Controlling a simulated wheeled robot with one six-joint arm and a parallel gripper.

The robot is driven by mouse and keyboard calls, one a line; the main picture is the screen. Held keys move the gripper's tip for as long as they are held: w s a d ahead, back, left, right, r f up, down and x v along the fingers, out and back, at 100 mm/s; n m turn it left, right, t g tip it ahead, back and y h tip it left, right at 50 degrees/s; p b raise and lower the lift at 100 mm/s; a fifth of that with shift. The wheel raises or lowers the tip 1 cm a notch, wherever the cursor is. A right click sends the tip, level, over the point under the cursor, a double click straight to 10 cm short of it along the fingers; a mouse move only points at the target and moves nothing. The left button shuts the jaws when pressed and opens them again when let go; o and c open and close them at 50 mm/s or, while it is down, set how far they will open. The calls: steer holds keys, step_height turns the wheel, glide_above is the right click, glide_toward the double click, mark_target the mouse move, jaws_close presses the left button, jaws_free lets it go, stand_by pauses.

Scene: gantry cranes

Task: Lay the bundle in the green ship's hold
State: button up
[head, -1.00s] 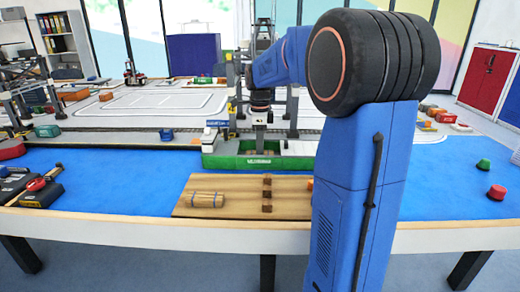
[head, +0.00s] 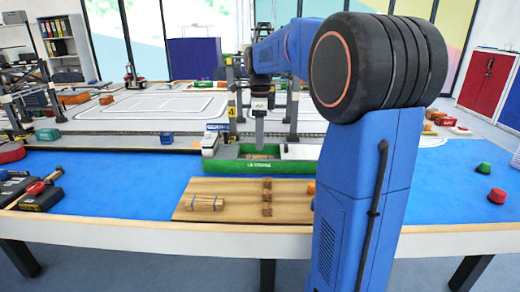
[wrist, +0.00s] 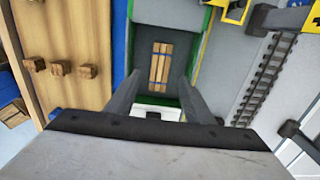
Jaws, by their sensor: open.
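The green ship (head: 232,167) lies at the quay behind the wooden board. In the wrist view a bundle of wooden planks (wrist: 160,66) lies lengthwise in the ship's grey-floored hold, inside the green rim. It also shows partly over the near wall in the head view (head: 260,157). My gripper (wrist: 160,100) is open and empty, its two fingers apart above the hold with the bundle visible beyond them. In the head view my gripper (head: 260,138) hangs over the hold; its fingertips are hard to make out there.
A second wooden bundle (head: 205,203) with blue bands lies on the wooden board (head: 235,190), left of several small brown blocks (head: 267,196). Gantry crane legs (head: 293,118) stand close around the ship. A white deckhouse (head: 214,138) rises at its left end.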

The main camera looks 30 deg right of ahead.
mark_target(260, 157)
step_height(260, 157, up, 6)
stand_by(0.4)
stand_by(0.4)
